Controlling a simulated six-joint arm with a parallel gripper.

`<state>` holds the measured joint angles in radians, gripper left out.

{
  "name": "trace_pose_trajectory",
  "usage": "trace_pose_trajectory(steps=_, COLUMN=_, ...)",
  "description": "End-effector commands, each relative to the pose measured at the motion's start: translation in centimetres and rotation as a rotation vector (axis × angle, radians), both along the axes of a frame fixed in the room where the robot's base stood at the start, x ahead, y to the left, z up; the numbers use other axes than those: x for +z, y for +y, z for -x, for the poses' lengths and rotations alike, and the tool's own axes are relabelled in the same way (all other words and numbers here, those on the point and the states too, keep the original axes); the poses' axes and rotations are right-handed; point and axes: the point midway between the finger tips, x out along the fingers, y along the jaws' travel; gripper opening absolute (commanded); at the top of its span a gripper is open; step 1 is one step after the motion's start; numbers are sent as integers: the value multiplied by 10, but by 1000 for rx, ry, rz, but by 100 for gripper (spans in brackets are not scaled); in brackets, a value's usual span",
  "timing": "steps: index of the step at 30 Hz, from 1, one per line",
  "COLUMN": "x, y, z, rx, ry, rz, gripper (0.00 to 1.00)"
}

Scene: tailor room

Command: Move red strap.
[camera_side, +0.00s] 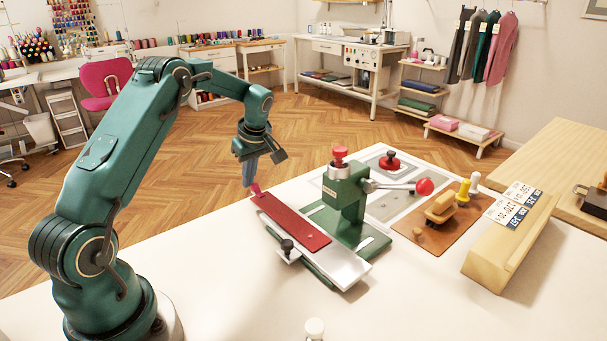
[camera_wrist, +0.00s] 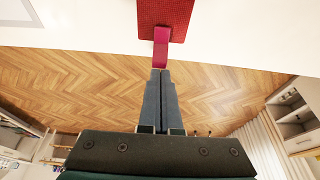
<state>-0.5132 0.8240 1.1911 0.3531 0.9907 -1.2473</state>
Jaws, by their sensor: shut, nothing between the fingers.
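The red strap (camera_side: 291,219) lies flat along a silver guide plate (camera_side: 345,266) on the white table. A magenta tab (camera_side: 255,188) sticks out from its far left end, at the table edge. In the wrist view the strap (camera_wrist: 165,14) is at the top, with the tab (camera_wrist: 161,48) pointing down toward my fingers. My gripper (camera_side: 249,184) points down at the tab. Its fingers are shut together and empty, with the fingertips (camera_wrist: 160,74) right by the tab's end. I cannot tell whether they touch it.
A green press (camera_side: 345,203) with a red-balled lever (camera_side: 424,186) stands right beside the strap. A black knob (camera_side: 287,246) sits at the plate's near side. A brown board (camera_side: 416,226) with tools and a wooden block (camera_side: 506,247) lie to the right. The front left table is clear.

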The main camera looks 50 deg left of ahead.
Motion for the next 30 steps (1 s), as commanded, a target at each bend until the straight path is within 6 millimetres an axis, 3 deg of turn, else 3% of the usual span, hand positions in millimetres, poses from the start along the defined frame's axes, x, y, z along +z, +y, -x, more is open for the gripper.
trace_pose_trajectory(steps=16, x=1, y=-14, z=-1, rx=-3, ry=0, rz=0, gripper=0)
trace_pose_trajectory(steps=30, x=1, y=-133, z=-3, rx=-8, ry=-1, rz=-1, gripper=0)
